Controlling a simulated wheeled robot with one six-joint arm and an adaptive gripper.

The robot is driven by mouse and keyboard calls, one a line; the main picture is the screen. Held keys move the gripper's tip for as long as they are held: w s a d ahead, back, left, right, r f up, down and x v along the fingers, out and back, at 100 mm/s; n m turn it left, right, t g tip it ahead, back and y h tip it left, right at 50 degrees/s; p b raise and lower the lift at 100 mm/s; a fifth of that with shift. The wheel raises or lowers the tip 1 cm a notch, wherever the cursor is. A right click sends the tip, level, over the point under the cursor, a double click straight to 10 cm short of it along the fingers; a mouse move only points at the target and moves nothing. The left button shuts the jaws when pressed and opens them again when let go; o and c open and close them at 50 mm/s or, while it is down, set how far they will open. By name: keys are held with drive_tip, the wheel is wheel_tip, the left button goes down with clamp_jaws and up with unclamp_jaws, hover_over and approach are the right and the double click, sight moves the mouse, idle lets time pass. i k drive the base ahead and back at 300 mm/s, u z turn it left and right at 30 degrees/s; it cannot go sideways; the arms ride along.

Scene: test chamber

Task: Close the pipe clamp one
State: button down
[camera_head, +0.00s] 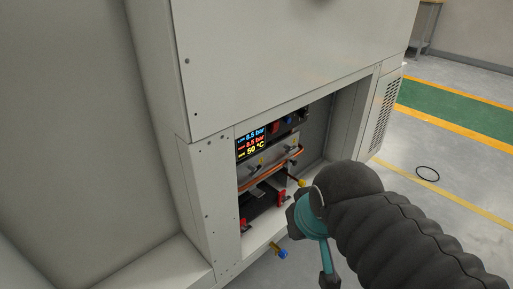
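A recess low in the grey cabinet holds an orange-brown pipe or rail (270,168) running across it. Small fittings with yellow parts sit along the rail. A dark lever with a yellow knob (301,183) sticks out near the recess's right side. Two red clamp-like parts (281,196) stand lower down at the sides of a dark block. I cannot tell which part is pipe clamp one, or whether it is open or closed. My gripper (298,216) is at the end of my black-sleeved arm, in front of the lower right of the recess.
A display (252,144) shows pressure and temperature readings above the rail. The cabinet's side walls and upper panel (290,60) frame the opening.

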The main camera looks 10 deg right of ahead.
sight(256, 191)
drive_tip(key=z, duration=1.1)
drive_tip(key=k, duration=0.4)
drive_tip(key=u, duration=0.35)
